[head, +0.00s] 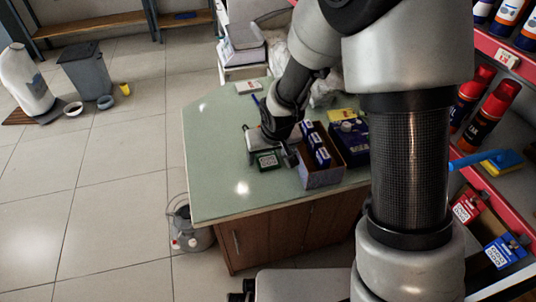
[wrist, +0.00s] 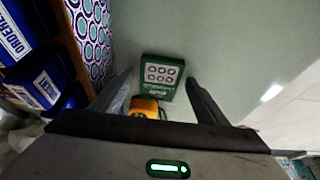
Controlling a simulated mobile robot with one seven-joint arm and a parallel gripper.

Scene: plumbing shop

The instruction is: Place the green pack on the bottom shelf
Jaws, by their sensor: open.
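The green pack (head: 267,161) lies on the green-topped counter, near its front middle. In the wrist view the green pack (wrist: 163,72) shows white rings on its face and lies ahead of and between my fingertips. My gripper (head: 270,150) is low over the counter at the pack, its fingers apart. In the wrist view my gripper (wrist: 163,95) has a finger on each side, with no clear grip on the pack. An orange item (wrist: 144,106) sits at the pack's near edge; I cannot tell if it is attached. A low red-edged shelf (head: 486,184) at right holds red and blue packs.
An open box of blue packs (head: 321,177) stands just right of the green pack, with a dark blue box (head: 349,139) beyond. Red-capped bottles (head: 488,112) fill a higher shelf. A bucket (head: 190,232) stands left of the counter. The floor at left is mostly clear.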

